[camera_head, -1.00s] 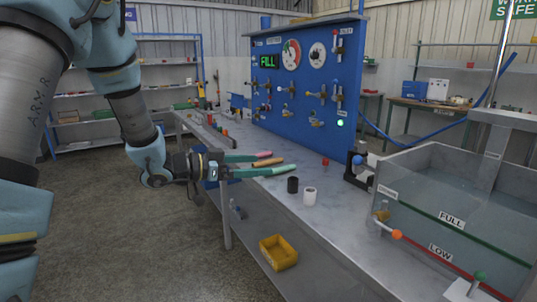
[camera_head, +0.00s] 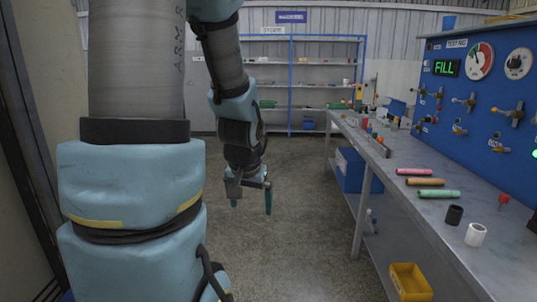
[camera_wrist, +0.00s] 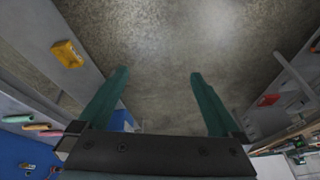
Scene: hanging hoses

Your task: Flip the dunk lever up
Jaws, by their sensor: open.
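My gripper (camera_head: 252,203) hangs over the open floor to the left of the workbench, with its fingers pointing down. Its two green fingers are spread apart and empty, and they also show over bare floor in the wrist view (camera_wrist: 159,75). I cannot make out a lever marked as the dunk lever in either current view. The water tank is out of view. The blue test panel (camera_head: 470,95) with its FILL display and several valve handles stands at the right, cut off by the picture edge.
The workbench (camera_head: 405,200) runs along the right. On it lie a pink hose (camera_head: 414,172), an orange hose (camera_head: 425,182) and a green hose (camera_head: 439,194), near a black cylinder (camera_head: 454,215) and a white one (camera_head: 475,235). A yellow bin (camera_head: 410,282) sits lower. The middle floor is clear.

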